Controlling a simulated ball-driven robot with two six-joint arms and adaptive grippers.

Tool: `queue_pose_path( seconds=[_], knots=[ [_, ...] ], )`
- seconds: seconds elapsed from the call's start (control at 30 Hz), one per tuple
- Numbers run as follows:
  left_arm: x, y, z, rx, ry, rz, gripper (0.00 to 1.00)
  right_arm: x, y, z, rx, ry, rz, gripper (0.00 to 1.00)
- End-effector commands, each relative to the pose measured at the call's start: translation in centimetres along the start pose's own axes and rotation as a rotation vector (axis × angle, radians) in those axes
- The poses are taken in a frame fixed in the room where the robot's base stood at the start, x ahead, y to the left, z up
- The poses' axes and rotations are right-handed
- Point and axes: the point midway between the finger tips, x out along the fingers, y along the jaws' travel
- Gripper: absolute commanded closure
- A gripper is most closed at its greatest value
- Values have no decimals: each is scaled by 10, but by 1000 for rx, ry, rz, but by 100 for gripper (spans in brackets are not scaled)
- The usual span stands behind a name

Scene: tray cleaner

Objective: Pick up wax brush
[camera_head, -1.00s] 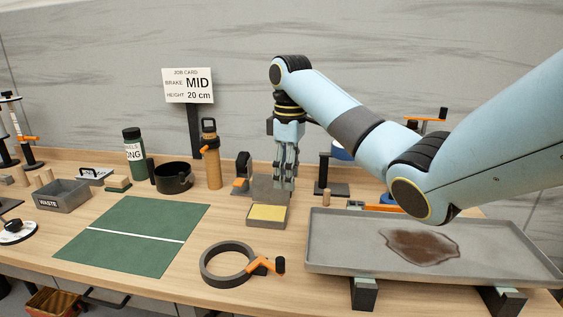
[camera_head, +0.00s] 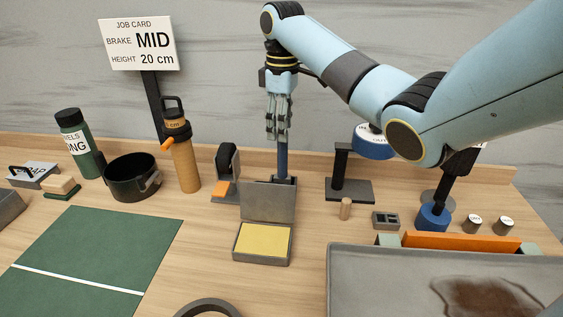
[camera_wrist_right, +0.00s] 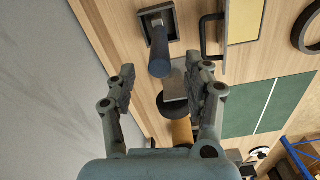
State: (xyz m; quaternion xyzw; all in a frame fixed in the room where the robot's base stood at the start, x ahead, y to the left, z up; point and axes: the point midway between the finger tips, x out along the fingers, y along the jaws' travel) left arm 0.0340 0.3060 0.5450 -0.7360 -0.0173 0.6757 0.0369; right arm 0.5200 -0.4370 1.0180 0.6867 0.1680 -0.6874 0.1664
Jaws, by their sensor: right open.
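A dark blue upright handle (camera_head: 282,162), which looks like the wax brush, stands behind the open grey box with a yellow pad (camera_head: 262,242). It also shows in the wrist view (camera_wrist_right: 160,55), rising from a square grey holder (camera_wrist_right: 145,22). Its lower end is hidden in the holder. My right gripper (camera_head: 278,136) points down just above the handle's top in the head view. In the wrist view its two fingers (camera_wrist_right: 167,72) are spread, with the handle's end ahead of the gap between them. Nothing is held. My left gripper is out of view.
An orange bottle (camera_head: 185,165), a black pot (camera_head: 132,185) and a small stand (camera_head: 224,185) are to the left. A black stand (camera_head: 349,188) is to the right. A grey tray (camera_head: 385,280) with a brown stain fills the front right. A green mat (camera_head: 110,250) lies front left.

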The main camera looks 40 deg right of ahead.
Motion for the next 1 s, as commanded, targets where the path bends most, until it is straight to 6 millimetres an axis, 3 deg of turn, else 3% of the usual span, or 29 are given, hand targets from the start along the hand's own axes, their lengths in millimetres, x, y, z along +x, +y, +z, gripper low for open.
queue_pose_path(
  seconds=[0.1, 0.33, 0.6, 0.9, 1.0],
  knots=[
    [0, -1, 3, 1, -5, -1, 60, 20, 0, 1, 0, -3, -2, 48],
    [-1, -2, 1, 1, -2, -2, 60, 40, 0, 0, 0, -2, -2, 48],
    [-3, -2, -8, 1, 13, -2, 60, 80, 2, 0, -1, -1, -1, 48],
    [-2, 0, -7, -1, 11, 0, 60, 86, 2, 0, -1, -1, 1, 48],
    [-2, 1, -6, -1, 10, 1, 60, 85, 2, 0, -1, -1, 1, 62]
  ],
)
